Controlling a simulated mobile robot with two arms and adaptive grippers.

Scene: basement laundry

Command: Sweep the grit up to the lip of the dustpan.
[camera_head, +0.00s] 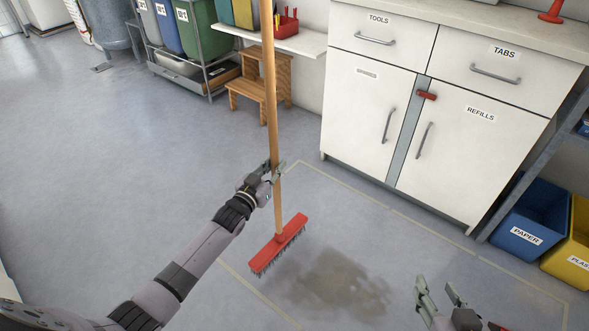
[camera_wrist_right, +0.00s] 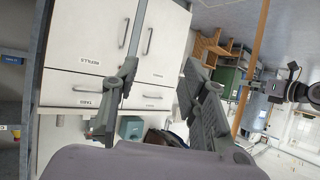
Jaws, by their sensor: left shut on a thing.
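My left gripper (camera_head: 270,174) is shut on the wooden handle of the broom (camera_head: 272,100), which stands nearly upright. Its red head (camera_head: 282,242) is bristles down, at the left edge of the grit. The grit (camera_head: 338,284) is a brownish, dusty patch on the grey floor. My right gripper (camera_head: 442,296) is open and empty, right of the grit; its spread fingers also show in the right wrist view (camera_wrist_right: 160,95). A bit of red (camera_head: 497,327) at the bottom edge beside the right gripper may be the dustpan; most of it is out of view. The broom handle also crosses the right wrist view (camera_wrist_right: 254,65).
A pale line (camera_head: 392,208) outlines a floor area around the grit. White cabinets (camera_head: 366,120) stand behind it. A blue paper bin (camera_head: 530,222) and a yellow bin (camera_head: 570,245) stand at the right. A wooden step stool (camera_head: 250,88) is at the back. The floor at left is clear.

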